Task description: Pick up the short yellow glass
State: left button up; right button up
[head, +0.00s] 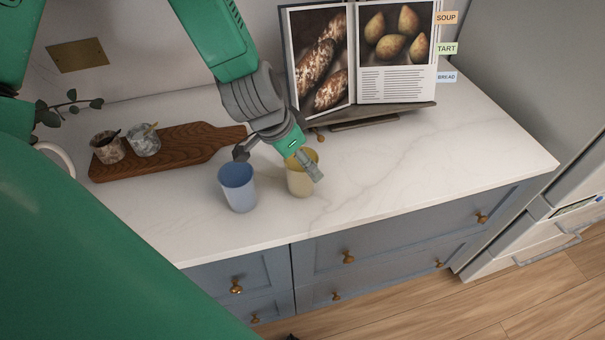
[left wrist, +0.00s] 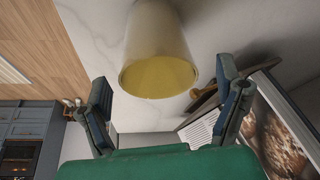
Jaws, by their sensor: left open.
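The short yellow glass (head: 299,184) stands upright on the marble counter, partly hidden by one of my left gripper's fingers in the head view. A blue glass (head: 238,190) stands to its left. My left gripper (head: 278,163) is open and empty, its fingers spread above and behind the glasses. In the left wrist view the yellow glass (left wrist: 158,48) shows its open rim towards the camera, sideways between the two fingers of the left gripper (left wrist: 163,75). No contact with the fingers is clear. My right gripper is not in view.
A wooden board (head: 195,150) with two small speckled pots (head: 108,148) lies to the left. An open cookbook (head: 360,60) on a stand (head: 375,116) is behind right. The counter's right part (head: 450,150) is clear. Drawers (head: 380,240) lie below the front edge.

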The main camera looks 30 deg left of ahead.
aim_at(300, 166)
pick_arm(q)
jog(key=f, duration=0.2)
jog(key=w+f, duration=0.1)
jog(key=shift+a+f, duration=0.25)
jog(key=shift+f, duration=0.1)
jog(key=shift+w+d+f, duration=0.25)
jog(key=shift+d, duration=0.35)
jog(key=shift+d+r, duration=0.2)
jog(key=shift+d, duration=0.25)
jog(key=c, duration=0.7)
jog(key=shift+a, duration=0.1)
jog(key=c, duration=0.7)
jog(key=shift+s+a+f, duration=0.15)
jog(key=shift+a+f, duration=0.05)
jog(key=shift+a, duration=0.45)
jog(key=shift+c, duration=0.2)
jog(key=shift+r, duration=0.1)
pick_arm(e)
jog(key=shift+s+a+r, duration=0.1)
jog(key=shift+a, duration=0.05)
